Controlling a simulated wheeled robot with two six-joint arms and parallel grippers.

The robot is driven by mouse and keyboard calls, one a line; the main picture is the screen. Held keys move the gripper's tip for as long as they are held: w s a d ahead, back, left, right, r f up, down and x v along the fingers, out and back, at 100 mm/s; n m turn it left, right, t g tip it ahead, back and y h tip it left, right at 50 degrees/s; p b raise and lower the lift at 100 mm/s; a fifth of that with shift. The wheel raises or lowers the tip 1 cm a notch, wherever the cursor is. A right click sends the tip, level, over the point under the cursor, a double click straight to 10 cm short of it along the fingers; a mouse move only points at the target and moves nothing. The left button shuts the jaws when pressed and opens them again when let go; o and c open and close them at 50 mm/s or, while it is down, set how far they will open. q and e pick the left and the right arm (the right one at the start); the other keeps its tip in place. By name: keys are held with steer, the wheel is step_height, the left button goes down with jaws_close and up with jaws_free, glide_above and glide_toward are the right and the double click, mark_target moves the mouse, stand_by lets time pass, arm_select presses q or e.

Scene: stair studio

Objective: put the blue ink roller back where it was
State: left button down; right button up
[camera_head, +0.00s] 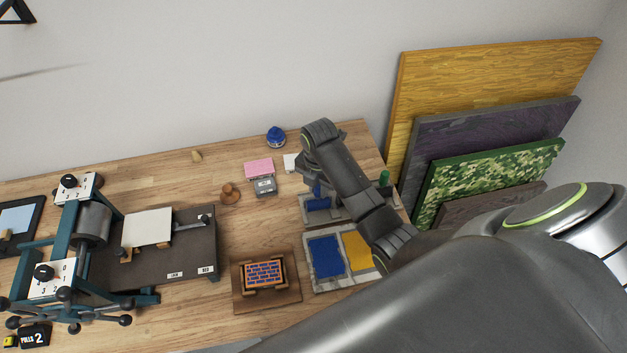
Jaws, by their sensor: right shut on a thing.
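The blue ink roller (318,204) is low at a grey rack (308,219) near the back right of the wooden table, its blue handle pointing up. My right gripper (316,186) comes down over it from above and is shut on the roller's handle; the arm hides the fingertips in part. I cannot tell whether the roller rests on the rack or hangs just above it. A green handle (384,177) stands at the rack's right end, partly behind my arm. My left gripper is not in view.
In front of the rack lies an ink slab with blue ink (326,257) and yellow ink (358,251). A small block on a wooden board (239,300) is left of it. A press (92,222) fills the left. Coloured panels (493,80) lean on the wall at right.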

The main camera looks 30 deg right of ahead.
steer(key=shift+w+a+f, duration=0.15)
steer(key=shift+w+a, duration=0.1)
steer(key=shift+w, duration=0.25)
steer(key=shift+s, duration=0.15)
steer(key=shift+s+d, duration=0.15)
steer(key=shift+s, duration=0.1)
steer(key=shift+s+f, duration=0.15)
steer(key=shift+f, duration=0.3)
jaws_close()
steer(key=o, duration=0.9)
jaws_free()
steer(key=shift+w, duration=0.2)
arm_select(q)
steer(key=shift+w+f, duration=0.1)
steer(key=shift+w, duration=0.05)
